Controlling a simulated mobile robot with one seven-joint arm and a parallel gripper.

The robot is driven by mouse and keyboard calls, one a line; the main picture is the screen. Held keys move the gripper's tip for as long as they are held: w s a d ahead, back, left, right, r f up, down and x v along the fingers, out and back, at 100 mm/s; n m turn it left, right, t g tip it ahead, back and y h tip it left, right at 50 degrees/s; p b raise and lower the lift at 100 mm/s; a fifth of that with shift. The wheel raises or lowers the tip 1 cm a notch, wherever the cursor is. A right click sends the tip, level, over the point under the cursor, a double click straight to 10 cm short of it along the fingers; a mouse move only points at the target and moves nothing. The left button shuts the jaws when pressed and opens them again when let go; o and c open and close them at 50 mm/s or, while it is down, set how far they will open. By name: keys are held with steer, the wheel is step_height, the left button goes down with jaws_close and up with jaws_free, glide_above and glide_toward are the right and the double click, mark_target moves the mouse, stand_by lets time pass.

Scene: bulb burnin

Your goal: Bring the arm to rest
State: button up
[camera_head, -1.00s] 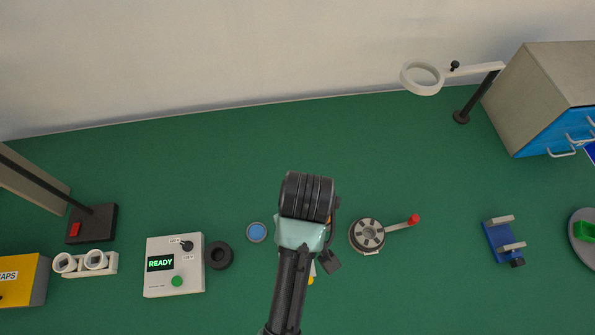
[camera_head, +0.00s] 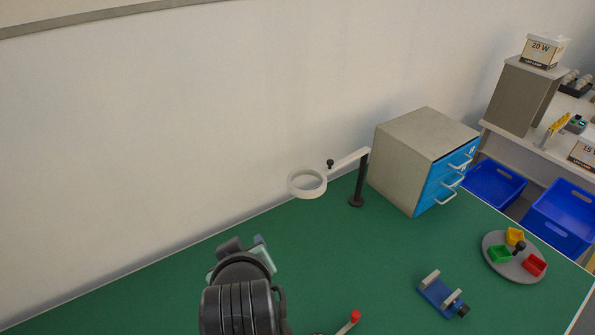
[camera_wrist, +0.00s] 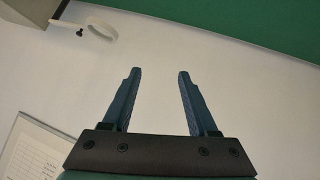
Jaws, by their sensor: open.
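My gripper (camera_wrist: 156,75) shows in the wrist view with its two dark fingers apart and nothing between them. Behind the fingers is the pale wall, with a strip of the green bench at the top right. In the head view my dark arm (camera_head: 240,300) rises at the lower left over the green bench top (camera_head: 330,260). The fingers themselves cannot be made out clearly in the head view.
A ring lamp (camera_head: 307,183) on a post stands near the wall, beside a cabinet (camera_head: 420,145) with blue drawers. A blue vise (camera_head: 440,296) and a grey turntable (camera_head: 500,272) with coloured bins lie at the right. A red-knobbed crank (camera_head: 354,317) is near my arm. Blue crates (camera_head: 560,213) stand beyond the bench.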

steer(key=w+d+r+m+t, duration=0.1)
steer(key=d+r+t, duration=0.15)
steer(key=r, duration=0.65)
steer(key=d+r+m+t+b, duration=0.1)
steer(key=r+t, duration=0.3)
steer(key=r, duration=0.4)
steer(key=w+d+r+m+t, duration=0.1)
steer(key=d+r+m+t, duration=0.15)
steer(key=r, duration=0.65)
steer(key=s+d+r+m+t+h, duration=0.1)
steer(key=s+r+t, duration=0.3)
steer(key=r, duration=0.5)
steer(key=s+d+r+m+t+h, duration=0.1)
steer(key=s+d+r+t, duration=0.1)
steer(key=s+r+t, duration=0.2)
steer(key=s+r, duration=0.3)
steer(key=r, duration=0.1)
steer(key=shift+s+r+t+b, duration=0.2)
steer(key=shift+r+t+b, duration=0.1)
steer(key=shift+r+b, duration=0.1)
steer(key=shift+d, duration=0.1)
steer(key=shift+c, duration=0.3)
